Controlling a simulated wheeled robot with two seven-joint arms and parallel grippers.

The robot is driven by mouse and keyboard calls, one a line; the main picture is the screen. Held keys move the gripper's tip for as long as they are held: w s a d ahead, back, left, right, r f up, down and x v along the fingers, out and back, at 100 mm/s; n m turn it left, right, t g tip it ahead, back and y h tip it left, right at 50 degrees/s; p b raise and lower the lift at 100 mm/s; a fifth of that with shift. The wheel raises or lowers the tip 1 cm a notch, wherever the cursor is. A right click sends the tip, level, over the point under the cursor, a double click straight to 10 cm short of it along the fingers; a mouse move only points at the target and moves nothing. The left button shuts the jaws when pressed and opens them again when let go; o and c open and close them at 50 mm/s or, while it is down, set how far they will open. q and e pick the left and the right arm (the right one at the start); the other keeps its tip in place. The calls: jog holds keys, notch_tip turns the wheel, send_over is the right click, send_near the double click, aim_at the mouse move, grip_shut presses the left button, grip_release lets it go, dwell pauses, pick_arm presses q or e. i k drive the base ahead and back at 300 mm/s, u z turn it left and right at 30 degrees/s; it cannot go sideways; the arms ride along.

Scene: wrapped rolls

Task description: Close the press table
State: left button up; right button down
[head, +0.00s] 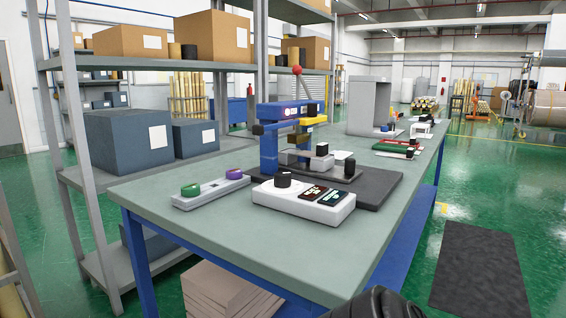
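A blue press (270,137) with a yellow head (311,122) and a red-knobbed lever (297,71) stands on a black base mat (378,184) on the workbench. Its press table, a light grey plate (296,158) low in the press, carries a dark cylindrical piece (322,149). The plate appears to stick out to the right from under the head; how far it is open is hard to tell. Neither of my grippers shows fingertips in the head view. A black ribbed part, probably of my arm, shows at the bottom edge.
A white control box (300,206) with a black knob sits in front of the press. A button box (211,193) with green and purple buttons lies to its left. A grey frame (370,103) and red-green items (397,148) stand farther back. The near bench top is clear.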

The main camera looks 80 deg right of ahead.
aim_at(324, 169)
jog(key=k, duration=1)
jog(key=z, duration=0.35)
